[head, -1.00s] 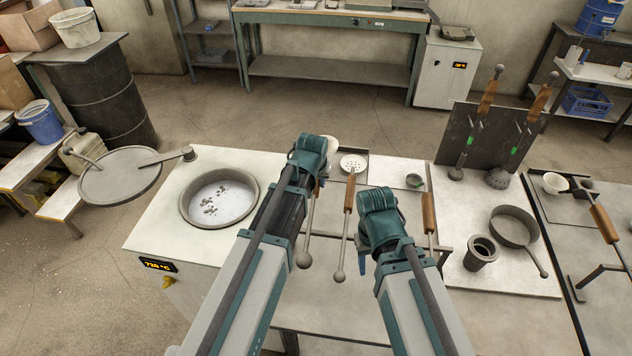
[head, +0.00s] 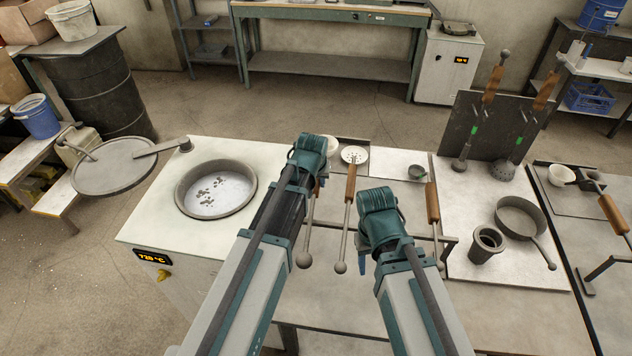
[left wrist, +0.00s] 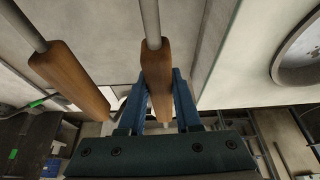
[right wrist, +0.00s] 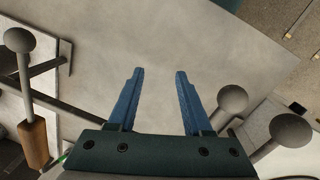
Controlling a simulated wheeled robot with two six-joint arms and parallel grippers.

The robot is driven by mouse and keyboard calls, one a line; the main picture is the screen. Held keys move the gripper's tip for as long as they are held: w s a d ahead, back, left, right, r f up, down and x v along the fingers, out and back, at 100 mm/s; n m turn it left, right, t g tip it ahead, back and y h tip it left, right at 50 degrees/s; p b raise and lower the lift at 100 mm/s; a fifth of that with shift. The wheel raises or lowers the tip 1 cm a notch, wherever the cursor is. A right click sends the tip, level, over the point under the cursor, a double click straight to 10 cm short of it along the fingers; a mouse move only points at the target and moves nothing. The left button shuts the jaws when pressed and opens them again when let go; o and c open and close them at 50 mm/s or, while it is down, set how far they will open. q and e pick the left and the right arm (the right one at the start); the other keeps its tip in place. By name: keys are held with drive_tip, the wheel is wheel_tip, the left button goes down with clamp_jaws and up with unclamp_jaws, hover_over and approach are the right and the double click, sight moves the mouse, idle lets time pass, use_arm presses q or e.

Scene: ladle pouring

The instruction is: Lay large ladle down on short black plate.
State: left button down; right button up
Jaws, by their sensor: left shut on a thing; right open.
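My left gripper (left wrist: 160,75) is shut on the wooden handle of a ladle (left wrist: 157,92). In the head view this ladle's rod and ball end (head: 304,260) hang below my arm, and a white bowl (head: 333,145) shows beyond it, partly hidden. A perforated ladle (head: 353,155) with its own wooden handle lies just right of it. A dark plate (head: 363,143) shows behind the two bowls, mostly covered; I cannot tell if it is the short black plate. My right gripper (right wrist: 160,71) is open and empty above the bench.
A furnace pot (head: 217,190) stands left. A third wooden handle (head: 432,200) is right of my right arm. Further right are a dark crucible (head: 487,243), a pan (head: 521,217), an upright dark board (head: 505,125) with two hung tools, and another dark plate (head: 585,205) with a white bowl.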

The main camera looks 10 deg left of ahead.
use_arm(q)
drive_tip(key=shift+f, duration=0.2)
idle(0.4)
drive_tip(key=c, duration=0.5)
unclamp_jaws()
drive_tip(key=shift+r, duration=0.1)
drive_tip(key=p+v, duration=0.6)
drive_tip(key=w+p+v, duration=0.1)
drive_tip(key=p+v, duration=0.5)
drive_tip(key=v, duration=0.1)
drive_tip(key=w+r+p+v, duration=0.1)
drive_tip(key=p+v, duration=0.6)
drive_tip(key=shift+w, duration=0.15)
